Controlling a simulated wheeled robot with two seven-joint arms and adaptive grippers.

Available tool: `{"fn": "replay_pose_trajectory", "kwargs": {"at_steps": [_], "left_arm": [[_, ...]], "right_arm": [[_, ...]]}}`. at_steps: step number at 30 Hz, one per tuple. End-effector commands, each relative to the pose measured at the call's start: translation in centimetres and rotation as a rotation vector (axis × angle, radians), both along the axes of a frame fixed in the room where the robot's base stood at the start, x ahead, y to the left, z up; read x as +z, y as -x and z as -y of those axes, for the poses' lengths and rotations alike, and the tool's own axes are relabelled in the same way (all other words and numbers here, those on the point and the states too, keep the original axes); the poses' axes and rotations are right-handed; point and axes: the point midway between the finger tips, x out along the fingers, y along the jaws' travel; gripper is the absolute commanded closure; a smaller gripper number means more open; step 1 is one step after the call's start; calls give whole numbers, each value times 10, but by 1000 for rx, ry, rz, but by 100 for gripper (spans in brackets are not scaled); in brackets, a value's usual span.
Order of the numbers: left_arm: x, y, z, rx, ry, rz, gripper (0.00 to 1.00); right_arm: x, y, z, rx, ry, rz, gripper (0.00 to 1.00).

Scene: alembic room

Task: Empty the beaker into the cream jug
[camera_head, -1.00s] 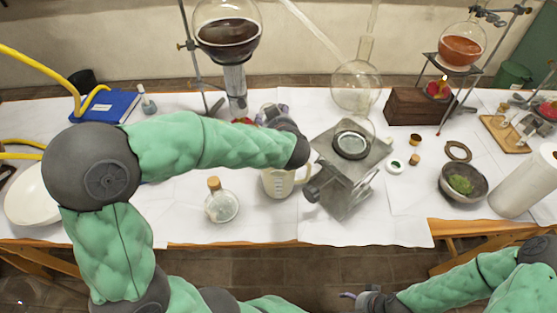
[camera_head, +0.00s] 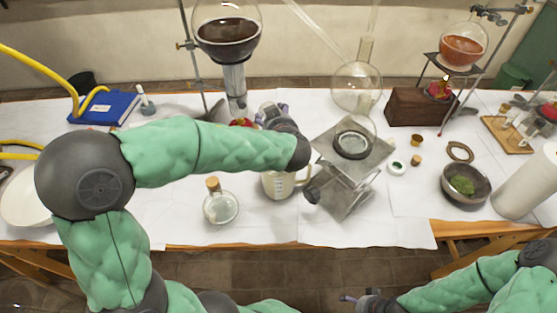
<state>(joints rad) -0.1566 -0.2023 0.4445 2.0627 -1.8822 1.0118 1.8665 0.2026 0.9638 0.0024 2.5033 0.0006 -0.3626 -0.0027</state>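A cream jug (camera_head: 277,185) with a handle on its right stands on the white-covered table, left of the metal jack stand. My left arm reaches over the table, and its wrist hides part of the jug's top. My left gripper (camera_head: 266,112) is just behind the jug, mostly hidden by its own wrist; its finger opening cannot be made out. I cannot clearly pick out the beaker; a small red patch (camera_head: 240,122) shows beside the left gripper. My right gripper (camera_head: 347,298) is low in front of the table, away from the objects, too small to read.
A corked flask (camera_head: 220,207) stands left of the jug. The jack stand (camera_head: 346,185) is close on the right, with a large glass retort (camera_head: 357,87) behind it. A dark-filled round flask (camera_head: 228,35) rises behind the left gripper. A bowl (camera_head: 465,185) sits at the right.

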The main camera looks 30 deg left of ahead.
Motion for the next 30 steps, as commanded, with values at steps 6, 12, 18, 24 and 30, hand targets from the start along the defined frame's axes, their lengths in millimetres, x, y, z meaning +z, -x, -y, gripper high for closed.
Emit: {"fn": "replay_pose_trajectory", "kwargs": {"at_steps": [6, 12, 18, 24, 30], "left_arm": [[1, 0, 0, 0, 0, 1, 72], [0, 0, 0, 0, -6, 7, 72], [0, 0, 1, -1, -20, 22, 72], [1, 1, 1, -1, -35, 37, 72], [2, 2, 2, 0, -49, 53, 72]], "right_arm": [[0, 0, 0, 0, 0, 0, 23], [-3, 0, 0, 0, 0, 0, 23], [-8, 0, 0, 0, 0, 0, 23], [-12, 0, 0, 0, 0, 0, 23], [-17, 0, 0, 0, 0, 0, 23]]}}
